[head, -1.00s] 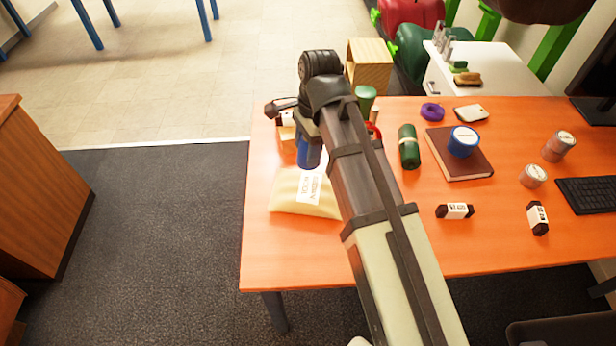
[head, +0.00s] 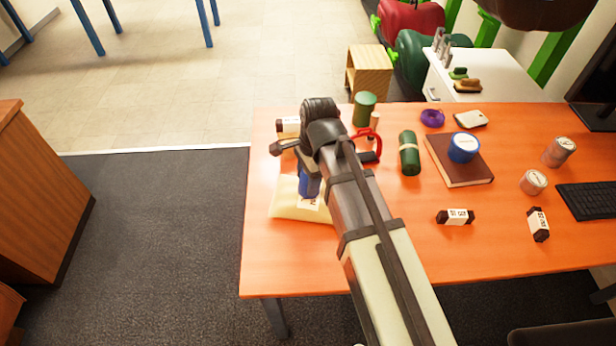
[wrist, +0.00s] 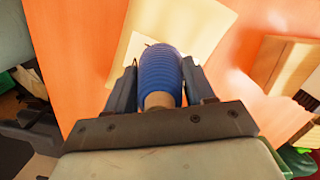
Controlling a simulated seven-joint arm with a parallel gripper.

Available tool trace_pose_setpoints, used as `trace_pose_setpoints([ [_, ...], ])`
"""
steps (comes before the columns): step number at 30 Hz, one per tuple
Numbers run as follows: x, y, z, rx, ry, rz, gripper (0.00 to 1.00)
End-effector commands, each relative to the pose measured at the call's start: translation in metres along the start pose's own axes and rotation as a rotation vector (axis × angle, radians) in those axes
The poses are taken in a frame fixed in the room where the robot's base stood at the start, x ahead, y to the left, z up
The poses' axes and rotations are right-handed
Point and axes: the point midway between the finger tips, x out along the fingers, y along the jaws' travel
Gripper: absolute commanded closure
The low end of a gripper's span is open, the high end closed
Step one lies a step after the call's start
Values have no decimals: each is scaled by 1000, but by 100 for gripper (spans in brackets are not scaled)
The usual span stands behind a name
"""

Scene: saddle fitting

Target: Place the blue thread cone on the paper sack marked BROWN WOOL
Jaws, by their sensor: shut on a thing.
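The blue thread cone (head: 308,184) is between the jaws of my gripper (head: 308,170), over the cream paper sack (head: 287,210) on the orange desk. In the wrist view, the blue cone (wrist: 160,75) sits between the two fingers of my gripper (wrist: 161,85), which is shut on it. The sack (wrist: 205,22) lies beyond and below the cone in that view. The cone and my arm hide much of the sack and most of its label, so the wording cannot be read now. I cannot tell whether the cone touches the sack.
A green cylinder (head: 365,108) stands behind. A labelled block (head: 288,126) is at the back left. The desk's front left is clear.

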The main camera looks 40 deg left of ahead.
Motion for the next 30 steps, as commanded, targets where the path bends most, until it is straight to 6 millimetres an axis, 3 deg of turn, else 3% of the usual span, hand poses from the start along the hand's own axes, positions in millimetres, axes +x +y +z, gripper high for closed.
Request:
trace_pose_setpoints([
  [8, 2, 0, 0, 0, 0, 0, 80],
  [9, 2, 0, 0, 0, 0, 0, 45],
  [16, 2, 0, 0, 0, 0, 0, 22],
  [25, 1, 0, 0, 0, 0, -1, 21],
  [30, -10, -1, 0, 0, 0, -3, 21],
])
